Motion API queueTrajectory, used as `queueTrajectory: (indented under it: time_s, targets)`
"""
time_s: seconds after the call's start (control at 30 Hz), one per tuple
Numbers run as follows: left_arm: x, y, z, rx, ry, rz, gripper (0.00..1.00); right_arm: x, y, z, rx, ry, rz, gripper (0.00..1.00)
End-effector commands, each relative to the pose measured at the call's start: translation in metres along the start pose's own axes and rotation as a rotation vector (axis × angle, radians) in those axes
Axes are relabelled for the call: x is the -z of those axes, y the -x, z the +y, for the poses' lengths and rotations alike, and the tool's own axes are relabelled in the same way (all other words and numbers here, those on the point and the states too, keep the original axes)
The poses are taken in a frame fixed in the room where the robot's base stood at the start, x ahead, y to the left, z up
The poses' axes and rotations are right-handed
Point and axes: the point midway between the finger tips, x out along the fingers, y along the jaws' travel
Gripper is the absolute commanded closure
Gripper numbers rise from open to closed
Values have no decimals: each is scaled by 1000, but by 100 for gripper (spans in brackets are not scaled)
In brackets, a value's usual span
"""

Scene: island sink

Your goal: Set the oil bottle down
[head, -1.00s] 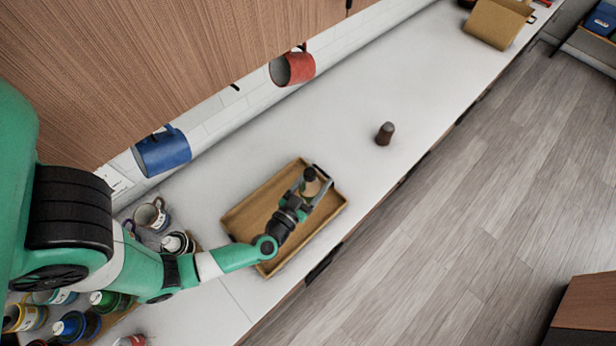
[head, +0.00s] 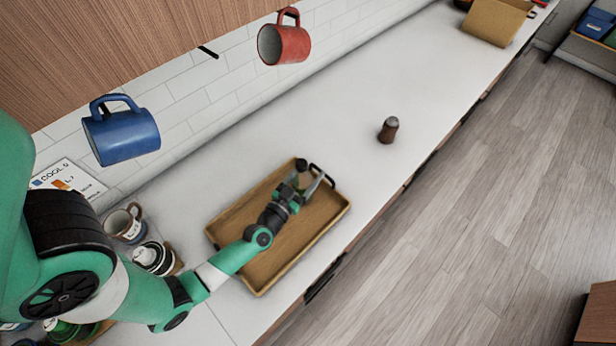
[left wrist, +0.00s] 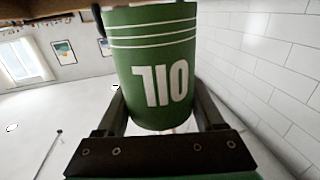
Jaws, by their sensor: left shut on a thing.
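The oil bottle (left wrist: 155,65) is a green cylinder with white stripes and the word OIL, which reads upside down in the left wrist view. My left gripper (head: 311,185) is shut on it, with one finger on each side. In the head view the bottle's dark cap (head: 301,165) shows at the gripper, over the far end of the brown tray (head: 260,285). My gripper and arm hide most of the bottle there. I cannot tell whether its base touches the tray. My right gripper is not in view.
A brown shaker (head: 388,131) stands on the white counter right of the tray. A blue mug (head: 122,138) and a red mug (head: 284,45) hang above the counter. A patterned mug (head: 124,224) and jars stand near my left arm. The counter beyond the tray is mostly clear.

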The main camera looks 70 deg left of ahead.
Motion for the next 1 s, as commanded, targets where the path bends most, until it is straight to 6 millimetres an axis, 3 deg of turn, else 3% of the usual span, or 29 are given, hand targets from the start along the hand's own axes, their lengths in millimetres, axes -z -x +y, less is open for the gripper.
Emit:
queueTrajectory:
  time_s: [0.27, 0.3, 0.43, 0.77, 1.0]
  targets:
    - [-2, 0, 0, 1, 0, 4, 100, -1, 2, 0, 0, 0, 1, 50]
    - [-1, 0, 0, 0, 0, 1, 23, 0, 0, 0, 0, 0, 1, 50]
    - [-1, 0, 0, 0, 0, 1, 0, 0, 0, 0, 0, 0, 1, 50]
    - [4, 2, 0, 0, 0, 0, 0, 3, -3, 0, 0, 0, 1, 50]
    - [3, 52, 1, -3, -1, -4, 0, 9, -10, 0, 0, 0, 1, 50]
